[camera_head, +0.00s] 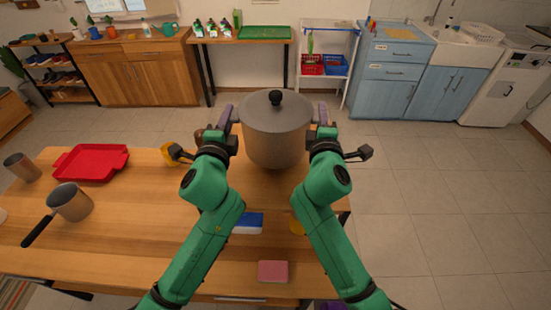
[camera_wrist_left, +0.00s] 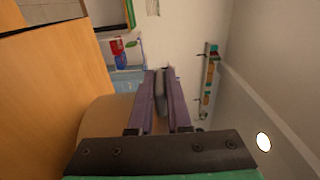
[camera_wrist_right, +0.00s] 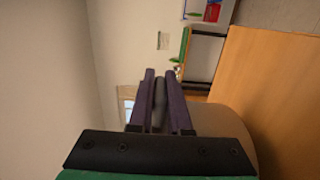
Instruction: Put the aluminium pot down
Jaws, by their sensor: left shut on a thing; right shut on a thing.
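The aluminium pot (camera_head: 275,140) is grey, with a lid and a dark knob, and looks upright over the far right part of the wooden table (camera_head: 130,225). My left gripper (camera_head: 227,117) is shut on its left handle, which shows between the purple fingers in the left wrist view (camera_wrist_left: 160,97). My right gripper (camera_head: 322,114) is shut on the opposite handle, which shows in the right wrist view (camera_wrist_right: 159,100).
A red tray (camera_head: 90,163), a grey saucepan (camera_head: 72,204) and a grey cup (camera_head: 20,167) stand on the table's left side. A blue and white block (camera_head: 248,223) and a pink block (camera_head: 273,271) lie near my arms. A yellow item (camera_head: 173,155) is beside my left gripper.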

